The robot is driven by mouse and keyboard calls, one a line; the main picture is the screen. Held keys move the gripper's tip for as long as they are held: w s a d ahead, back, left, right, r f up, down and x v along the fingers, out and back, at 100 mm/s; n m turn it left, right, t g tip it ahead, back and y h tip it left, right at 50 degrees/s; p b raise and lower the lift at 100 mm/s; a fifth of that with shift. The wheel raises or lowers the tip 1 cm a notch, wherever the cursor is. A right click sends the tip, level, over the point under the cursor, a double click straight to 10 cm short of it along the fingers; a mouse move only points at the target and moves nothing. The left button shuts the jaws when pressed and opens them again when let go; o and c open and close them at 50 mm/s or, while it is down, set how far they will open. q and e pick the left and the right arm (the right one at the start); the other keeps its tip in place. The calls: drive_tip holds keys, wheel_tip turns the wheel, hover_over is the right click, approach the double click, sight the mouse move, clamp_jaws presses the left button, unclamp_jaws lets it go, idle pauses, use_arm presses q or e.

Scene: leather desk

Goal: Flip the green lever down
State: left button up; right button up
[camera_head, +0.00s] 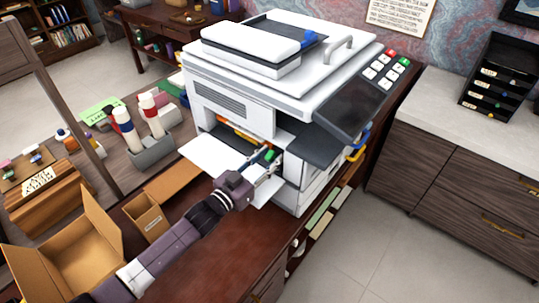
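A white printer (230,105) stands on the dark desk with its front opened. A green lever (269,155) shows small inside the opening. My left gripper (268,171) reaches into the opening from the lower left, its fingertips just below and very close to the lever. I cannot tell whether they touch it, or whether the fingers are open or shut. The lever's lower part is hidden or too small to make out. My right gripper is not in view.
A white flap (212,152) hangs open left of my gripper. A control panel (352,105) juts out on the right, with blue and yellow parts (359,143) below it. An open cardboard box (75,255) and a small carton (147,217) stand on the left.

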use_arm(q)
drive_tip(key=shift+w+d, duration=0.15)
clamp_jaws()
drive_tip(key=shift+f, duration=0.1)
idle(0.3)
drive_tip(key=b, duration=0.2)
drive_tip(key=f+b, duration=0.1)
drive_tip(key=shift+s+t+h+b, duration=0.2)
drive_tip(key=shift+t+h+b, duration=0.1)
drive_tip(key=shift+t+b, duration=0.1)
drive_tip(key=shift+r+b, duration=0.1)
drive_tip(key=shift+b, duration=0.2)
drive_tip(key=shift+a+r, duration=0.2)
